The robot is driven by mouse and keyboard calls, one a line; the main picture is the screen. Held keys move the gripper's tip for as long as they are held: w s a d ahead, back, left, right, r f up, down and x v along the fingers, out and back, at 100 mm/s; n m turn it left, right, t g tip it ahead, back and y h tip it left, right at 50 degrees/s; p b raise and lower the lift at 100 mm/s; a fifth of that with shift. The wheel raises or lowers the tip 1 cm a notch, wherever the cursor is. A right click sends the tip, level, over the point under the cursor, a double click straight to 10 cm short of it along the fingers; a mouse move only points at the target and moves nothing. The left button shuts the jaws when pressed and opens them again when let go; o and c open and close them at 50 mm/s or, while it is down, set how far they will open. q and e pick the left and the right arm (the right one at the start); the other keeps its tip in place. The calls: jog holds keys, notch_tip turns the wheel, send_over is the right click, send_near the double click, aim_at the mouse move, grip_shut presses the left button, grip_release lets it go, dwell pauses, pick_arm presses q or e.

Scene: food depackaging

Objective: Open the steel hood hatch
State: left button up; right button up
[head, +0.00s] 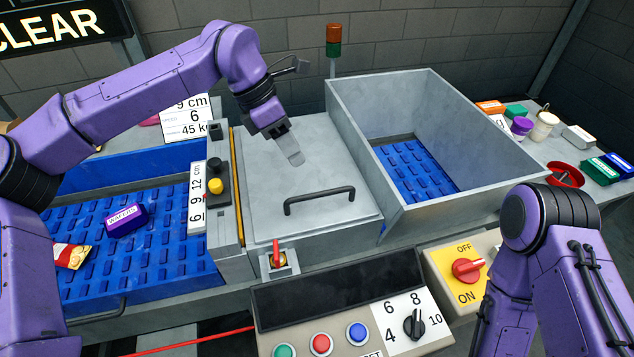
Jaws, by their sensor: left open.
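The steel hood hatch (316,172) is a flat grey lid in the middle of the machine, and it lies closed. Its black bar handle (319,200) runs along the near edge. My left gripper (292,150) hangs above the hatch, behind the handle and apart from it. It is open, with nothing seen between its fingers; one finger hides part of the other. My right arm comes in at the lower right, bent low, and its gripper is out of the picture.
A red-handled lever (277,254) stands in front of the hatch. A button panel (350,310) and an off/on switch (467,268) are nearer. A blue conveyor (150,258) carries packages at left. An open steel bin (455,214) stands right. A signal light (333,40) rises behind.

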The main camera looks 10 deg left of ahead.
pick_arm(q)
jog(key=p+x, duration=0.2)
jog(key=x, duration=0.8)
jog(key=shift+s+f+p, duration=0.1)
jog(key=shift+f+p, duration=0.05)
jog(key=shift+p, duration=0.25)
jog(key=shift+d+f, duration=0.15)
jog(key=shift+f, duration=0.15)
grip_shut()
jog(key=shift+r, duration=0.1)
